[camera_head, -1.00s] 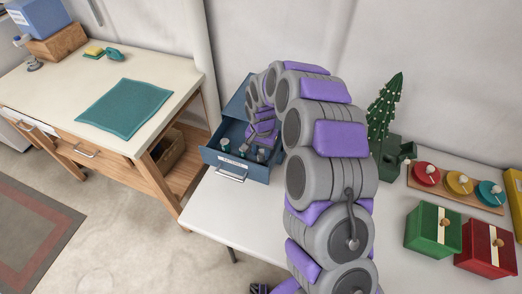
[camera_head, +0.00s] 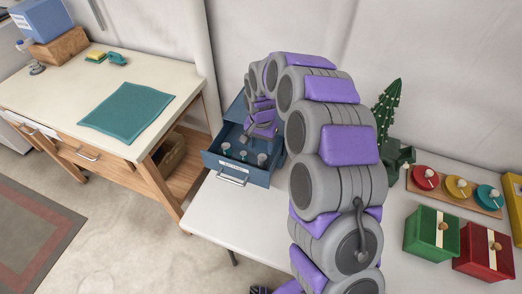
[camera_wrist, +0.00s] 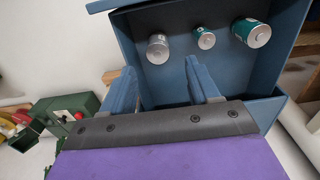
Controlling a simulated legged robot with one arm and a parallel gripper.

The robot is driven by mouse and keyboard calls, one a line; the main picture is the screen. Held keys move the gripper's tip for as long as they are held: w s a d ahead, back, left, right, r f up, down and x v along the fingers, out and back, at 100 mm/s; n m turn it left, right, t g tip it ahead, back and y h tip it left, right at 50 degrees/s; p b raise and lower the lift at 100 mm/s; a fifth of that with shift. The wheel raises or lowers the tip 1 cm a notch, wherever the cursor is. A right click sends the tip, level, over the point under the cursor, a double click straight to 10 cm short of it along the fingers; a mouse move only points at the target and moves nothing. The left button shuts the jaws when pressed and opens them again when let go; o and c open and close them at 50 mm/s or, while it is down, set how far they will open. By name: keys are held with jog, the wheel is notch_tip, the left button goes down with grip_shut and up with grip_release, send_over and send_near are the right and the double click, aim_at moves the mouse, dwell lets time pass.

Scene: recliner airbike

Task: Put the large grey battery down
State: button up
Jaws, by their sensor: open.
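The large grey battery (camera_wrist: 158,48) stands in the open blue drawer (camera_head: 232,174), with its end facing the wrist camera. In the head view it appears to be the rightmost battery (camera_head: 262,159). My gripper (camera_wrist: 160,65) is open, with its two blue fingers apart and nothing between them. In the wrist view the grey battery shows beyond the fingertips, clear of both. In the head view my gripper (camera_head: 249,136) is over the back of the drawer, partly hidden by my arm.
A small teal-and-silver battery (camera_wrist: 205,38) and a larger teal-and-silver one (camera_wrist: 251,32) stand beside the grey battery in the drawer. Green (camera_head: 433,233) and red (camera_head: 484,250) boxes and a cactus-like plant (camera_head: 384,110) are on the white table, right of my arm.

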aim_at(261, 156)
notch_tip(261, 156, up, 6)
jog(key=shift+f+p, duration=0.1)
jog(key=shift+p, duration=0.35)
jog(key=s+d+r+n, duration=0.1)
jog(key=s+d+r, duration=0.45)
jog(key=s, duration=0.35)
jog(key=s+d+r+n, duration=0.2)
jog(key=s+d+r, duration=0.3)
jog(key=s, duration=0.4)
jog(key=s+d+g, duration=0.1)
jog(key=s+d, duration=0.1)
jog(key=s, duration=0.8)
jog(key=s+d+r+n, duration=0.1)
jog(key=s+d, duration=0.2)
jog(key=s, duration=0.8)
jog(key=shift+s+r+g, duration=0.15)
jog(key=shift+r+g, duration=0.05)
jog(key=shift+g, duration=0.2)
jog(key=shift+d, duration=0.15)
